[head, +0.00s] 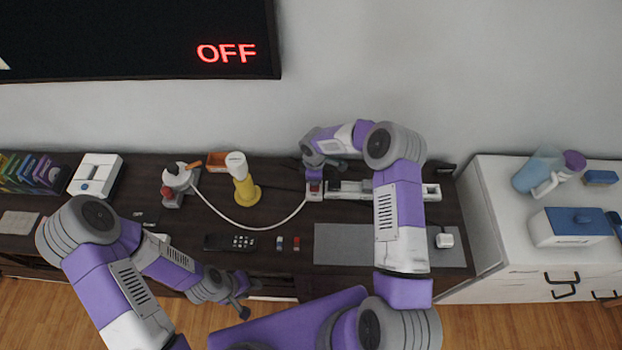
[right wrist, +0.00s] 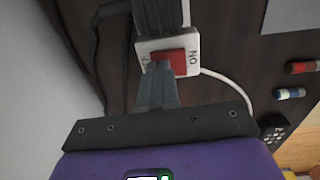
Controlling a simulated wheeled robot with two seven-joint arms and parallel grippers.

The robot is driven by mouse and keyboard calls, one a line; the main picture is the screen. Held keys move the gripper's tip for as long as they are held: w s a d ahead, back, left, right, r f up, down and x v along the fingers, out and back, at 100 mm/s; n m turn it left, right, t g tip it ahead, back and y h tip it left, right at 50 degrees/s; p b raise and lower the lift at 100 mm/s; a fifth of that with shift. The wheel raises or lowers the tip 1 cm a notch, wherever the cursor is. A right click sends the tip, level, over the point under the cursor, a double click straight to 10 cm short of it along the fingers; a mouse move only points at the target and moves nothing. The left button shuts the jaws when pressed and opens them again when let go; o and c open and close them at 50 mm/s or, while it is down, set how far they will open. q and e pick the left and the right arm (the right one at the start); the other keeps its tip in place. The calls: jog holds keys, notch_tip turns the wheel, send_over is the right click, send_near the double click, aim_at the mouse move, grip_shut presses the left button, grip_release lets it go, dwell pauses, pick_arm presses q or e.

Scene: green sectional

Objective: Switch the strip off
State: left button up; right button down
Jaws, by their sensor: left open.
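The white power strip (head: 350,190) lies along the back of the dark cabinet, partly hidden by my right arm. Its red rocker switch (head: 315,187) is at the left end and also shows in the right wrist view (right wrist: 172,58). My left gripper (head: 243,298) is open and empty in front of the cabinet.
A white cord (head: 245,228) loops left from the strip. A wall screen (head: 140,40) reads OFF in red. A white cabinet (head: 500,220) stands right.

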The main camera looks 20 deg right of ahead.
aim_at(313, 188)
jog(key=shift+s+a+f, duration=0.2)
jog(key=shift+s, duration=0.2)
jog(key=shift+s+a+f, duration=0.15)
jog(key=shift+s+f, duration=0.05)
jog(key=shift+s, duration=0.4)
jog(key=shift+r+p, duration=0.35)
jog(key=shift+r, duration=0.2)
notch_tip(313, 188, up, 4)
jog(key=shift+w+f+p, duration=0.15)
jog(key=shift+f+p, duration=0.05)
jog(key=shift+p, duration=0.8)
notch_tip(313, 188, up, 10)
jog(key=shift+a, duration=0.15)
